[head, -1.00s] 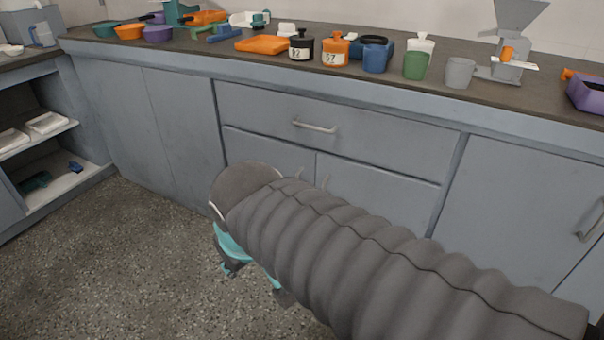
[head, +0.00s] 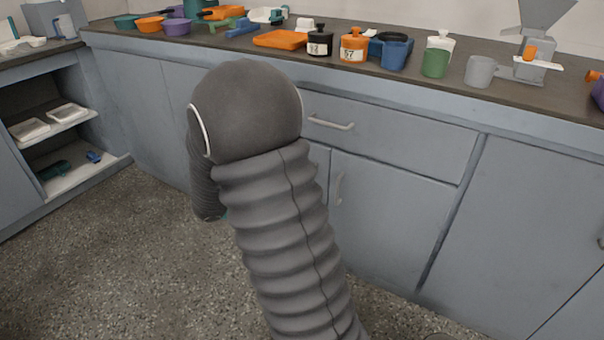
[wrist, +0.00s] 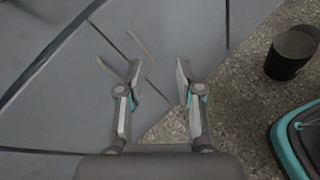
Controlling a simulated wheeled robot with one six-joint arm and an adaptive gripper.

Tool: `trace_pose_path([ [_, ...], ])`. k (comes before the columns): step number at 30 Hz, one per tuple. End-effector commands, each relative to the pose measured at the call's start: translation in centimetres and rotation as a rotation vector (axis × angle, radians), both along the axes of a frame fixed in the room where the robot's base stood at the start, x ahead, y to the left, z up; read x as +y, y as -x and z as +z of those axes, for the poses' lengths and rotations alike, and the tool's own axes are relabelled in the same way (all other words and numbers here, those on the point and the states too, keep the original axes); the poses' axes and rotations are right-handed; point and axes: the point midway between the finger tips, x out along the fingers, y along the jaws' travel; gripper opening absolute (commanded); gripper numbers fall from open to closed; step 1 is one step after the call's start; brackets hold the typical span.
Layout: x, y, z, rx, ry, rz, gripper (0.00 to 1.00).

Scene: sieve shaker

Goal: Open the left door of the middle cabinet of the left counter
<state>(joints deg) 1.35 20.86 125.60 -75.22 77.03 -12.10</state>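The middle cabinet of the counter has a wide drawer (head: 400,135) with a bar handle above two doors. Its right door (head: 390,215) and that door's upright handle (head: 339,188) show in the head view. The left door (head: 318,160) is mostly hidden behind my arm, and its handle is hidden there. In the wrist view my gripper (wrist: 158,72) is open, with nothing between its fingers. Grey cabinet fronts lie beyond the fingertips. A pale bar handle (wrist: 140,46) lies just past the left finger, beside a dark seam; I cannot tell which door it belongs to. All fronts look shut.
Containers, an orange tray (head: 281,39) and a grey machine (head: 535,55) stand on the countertop (head: 450,86). An open shelf unit (head: 65,130) stands at left. The speckled floor (head: 120,260) is clear in front of the cabinets.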

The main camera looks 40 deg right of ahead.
Motion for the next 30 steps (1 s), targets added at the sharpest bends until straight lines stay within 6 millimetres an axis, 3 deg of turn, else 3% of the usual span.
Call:
trace_pose_path([
  [6, -1.4, -5.7, -4.6, 0.223, 0.195, 0.189, 0.36],
  [12, -1.5, -9.0, -7.8, 0.337, 0.306, 0.318, 0.36],
  [20, -2.0, -10.4, -9.1, 0.375, 0.345, 0.366, 0.36],
  [30, -7.4, -11.3, -9.0, 0.374, 0.344, 0.362, 0.36],
])
